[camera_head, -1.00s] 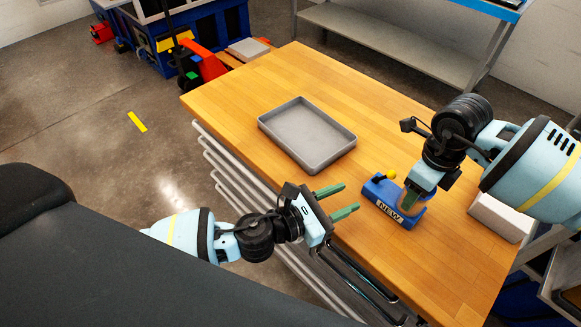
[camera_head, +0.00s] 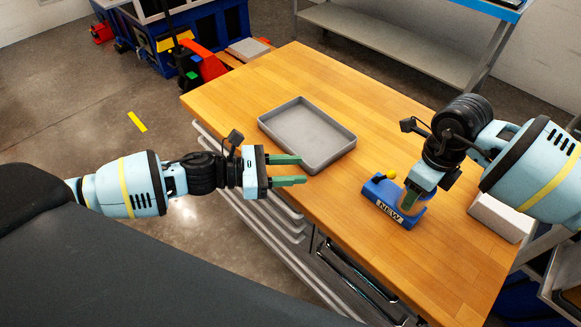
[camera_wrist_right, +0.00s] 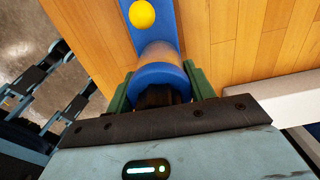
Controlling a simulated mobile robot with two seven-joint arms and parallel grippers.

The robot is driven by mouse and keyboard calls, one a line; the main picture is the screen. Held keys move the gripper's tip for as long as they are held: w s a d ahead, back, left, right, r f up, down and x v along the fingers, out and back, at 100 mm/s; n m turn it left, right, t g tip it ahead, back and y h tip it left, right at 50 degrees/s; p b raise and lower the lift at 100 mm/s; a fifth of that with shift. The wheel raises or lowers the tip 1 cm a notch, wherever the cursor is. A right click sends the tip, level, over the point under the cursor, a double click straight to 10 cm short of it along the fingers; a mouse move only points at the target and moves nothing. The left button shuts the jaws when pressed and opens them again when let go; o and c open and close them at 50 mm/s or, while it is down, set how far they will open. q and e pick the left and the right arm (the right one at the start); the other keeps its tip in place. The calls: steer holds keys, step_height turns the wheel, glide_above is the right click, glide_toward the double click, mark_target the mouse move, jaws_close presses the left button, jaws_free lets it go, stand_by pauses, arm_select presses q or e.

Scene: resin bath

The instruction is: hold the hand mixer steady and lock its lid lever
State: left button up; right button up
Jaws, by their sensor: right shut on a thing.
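The hand mixer (camera_head: 381,196) is a blue body with a "NEW" label, standing on the wooden table near its front edge. Its yellow ball knob (camera_head: 391,174) sticks up at the back; the knob also shows in the right wrist view (camera_wrist_right: 142,14). My right gripper (camera_head: 411,200) comes from above and is shut on the mixer's round, blue-capped part (camera_wrist_right: 160,80), with a green finger on each side. My left gripper (camera_head: 288,170) is open and empty, its green fingers apart, left of the mixer by the table's front edge.
A grey tray (camera_head: 262,123) lies on the table behind my left gripper. A white block (camera_head: 498,218) lies right of the mixer. Drawer handles line the table's front. The table between tray and mixer is clear.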

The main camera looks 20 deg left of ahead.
stand_by(0.3)
steer(key=o, duration=1.3)
steer(key=shift+r, duration=0.15)
step_height(320, 180, up, 12)
steer(key=shift+f, duration=0.1)
